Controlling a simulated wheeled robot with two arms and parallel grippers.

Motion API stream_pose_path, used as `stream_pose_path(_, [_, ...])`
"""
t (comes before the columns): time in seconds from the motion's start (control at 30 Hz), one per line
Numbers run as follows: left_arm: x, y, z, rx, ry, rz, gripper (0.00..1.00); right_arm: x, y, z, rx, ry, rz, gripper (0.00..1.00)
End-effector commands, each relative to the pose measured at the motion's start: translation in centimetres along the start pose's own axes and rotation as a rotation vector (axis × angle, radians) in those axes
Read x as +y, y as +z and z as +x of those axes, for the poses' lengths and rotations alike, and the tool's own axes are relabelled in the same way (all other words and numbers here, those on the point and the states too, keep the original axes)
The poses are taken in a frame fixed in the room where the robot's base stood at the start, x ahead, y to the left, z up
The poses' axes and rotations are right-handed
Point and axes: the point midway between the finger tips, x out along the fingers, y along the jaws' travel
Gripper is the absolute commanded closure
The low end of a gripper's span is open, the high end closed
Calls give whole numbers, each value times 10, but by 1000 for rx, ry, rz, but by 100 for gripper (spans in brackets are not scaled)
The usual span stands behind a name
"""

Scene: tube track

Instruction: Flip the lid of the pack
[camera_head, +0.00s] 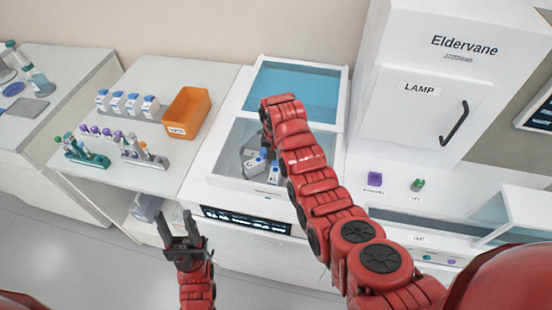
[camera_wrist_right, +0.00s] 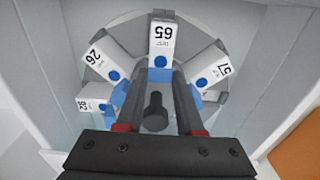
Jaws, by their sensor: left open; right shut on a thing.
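Several white packs with numbers and blue round buttons stand in a ring on the grey rotor (camera_wrist_right: 130,28) in the right wrist view. Pack 65 (camera_wrist_right: 162,38) is at the top centre, between pack 26 (camera_wrist_right: 103,62) and pack 57 (camera_wrist_right: 210,66); pack 82 (camera_wrist_right: 92,104) is at the left. My right gripper (camera_wrist_right: 165,74) is shut on the lower end of pack 65. I cannot tell whether its lid is raised. In the head view, packs (camera_head: 256,163) show in the machine's well; my right arm hides much. My left gripper (camera_head: 175,218) is open and empty.
The well lies in a white machine (camera_head: 202,180) with a teal panel (camera_head: 295,88) behind it. A tall LAMP cabinet (camera_head: 425,90) stands right. Floor is clear below left.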

Motion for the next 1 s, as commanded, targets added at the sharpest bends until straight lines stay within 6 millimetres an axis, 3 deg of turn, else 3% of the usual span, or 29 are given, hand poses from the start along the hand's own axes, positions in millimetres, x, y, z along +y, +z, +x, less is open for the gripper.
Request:
stream_pose_path(0.47, [1,2,-15,0,0,0,50,-1,10,6,179,0,-2,100])
stream_pose_path(1.0, [3,12,-69,0,0,0,50,-1,23,15,489,0,-2,100])
